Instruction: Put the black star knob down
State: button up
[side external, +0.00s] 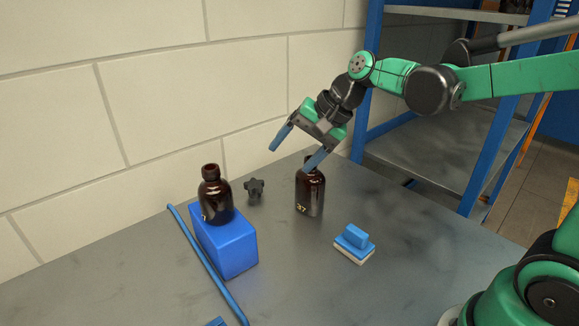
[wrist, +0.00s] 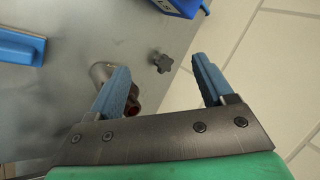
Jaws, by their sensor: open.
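The black star knob (side external: 254,189) sits on the grey table near the wall, between the two amber bottles in the side view. It also shows in the wrist view (wrist: 162,63), ahead of the fingers and between their lines. My gripper (side external: 293,150) is open and empty, above the table and up and to the right of the knob. In the wrist view my gripper (wrist: 161,75) has its two blue fingers wide apart, with nothing between them touching either one.
An amber bottle (side external: 312,194) stands on the table close to one finger. Another amber bottle (side external: 215,196) stands on a blue block (side external: 228,247). A blue-and-white brush-like block (side external: 354,245) lies at right, and a blue rod (side external: 207,262) at left. The wall is close behind.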

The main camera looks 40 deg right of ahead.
jog(key=s+d+f+n+t+h, duration=0.1)
jog(key=s+n+h, duration=0.3)
jog(key=s+n, duration=0.5)
jog(key=shift+s+d+f+n, duration=0.2)
jog(key=shift+s+f+n, duration=0.2)
jog(key=shift+f, duration=0.45)
